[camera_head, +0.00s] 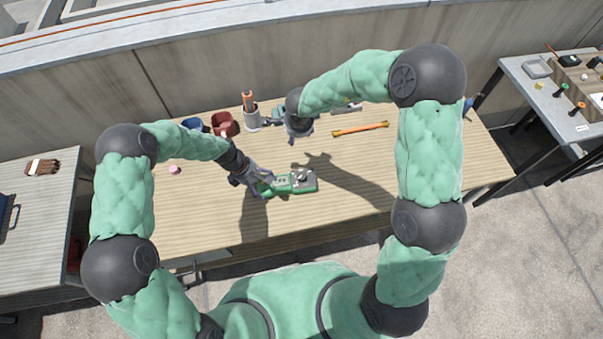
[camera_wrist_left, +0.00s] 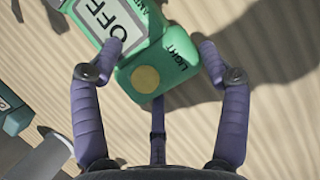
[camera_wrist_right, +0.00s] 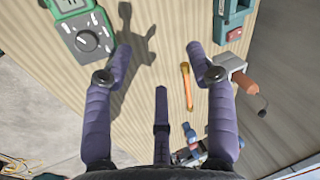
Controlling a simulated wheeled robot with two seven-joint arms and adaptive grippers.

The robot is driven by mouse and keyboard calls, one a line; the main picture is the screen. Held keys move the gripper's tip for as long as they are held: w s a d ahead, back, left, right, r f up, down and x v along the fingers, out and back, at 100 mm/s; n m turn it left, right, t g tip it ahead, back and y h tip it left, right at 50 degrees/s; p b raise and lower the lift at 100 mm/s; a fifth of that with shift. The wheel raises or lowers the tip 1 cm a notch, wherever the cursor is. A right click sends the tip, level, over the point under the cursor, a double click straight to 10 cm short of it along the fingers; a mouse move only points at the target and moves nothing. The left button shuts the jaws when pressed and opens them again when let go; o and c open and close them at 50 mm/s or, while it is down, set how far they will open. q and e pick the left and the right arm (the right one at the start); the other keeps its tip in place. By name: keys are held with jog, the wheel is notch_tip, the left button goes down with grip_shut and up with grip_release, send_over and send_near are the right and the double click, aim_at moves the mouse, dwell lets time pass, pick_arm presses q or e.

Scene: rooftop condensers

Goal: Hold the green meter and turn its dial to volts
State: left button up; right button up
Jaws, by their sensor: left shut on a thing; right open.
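The green meter (camera_head: 279,188) lies on the wooden table, near its middle. My left gripper (camera_head: 263,187) is shut on its left end. In the left wrist view the fingers stand either side of the meter's end with the LIGHT button (camera_wrist_left: 145,79), and its display (camera_wrist_left: 108,18) reads OFF. The dial (camera_wrist_right: 86,41) is a dark round knob on a grey face in the right wrist view, at upper left. My right gripper (camera_head: 299,128) is open and empty, above the table behind the meter and apart from it; its spread fingers show in the right wrist view (camera_wrist_right: 161,55).
An orange bar (camera_head: 360,129) lies on the table to the right. A red mug (camera_head: 224,125), a blue mug (camera_head: 194,124) and a grey cup (camera_head: 251,121) with orange-handled contents stand at the back left. A small pink thing (camera_head: 174,169) lies at left. The table's right front is clear.

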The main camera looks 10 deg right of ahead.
aim_at(301, 176)
jog(key=s+f+g, duration=0.1)
jog(key=s+g, duration=0.3)
jog(key=s, duration=0.4)
notch_tip(301, 176, down, 12)
jog(key=shift+w+a+f, duration=0.1)
jog(key=shift+a+f, duration=0.05)
grip_shut()
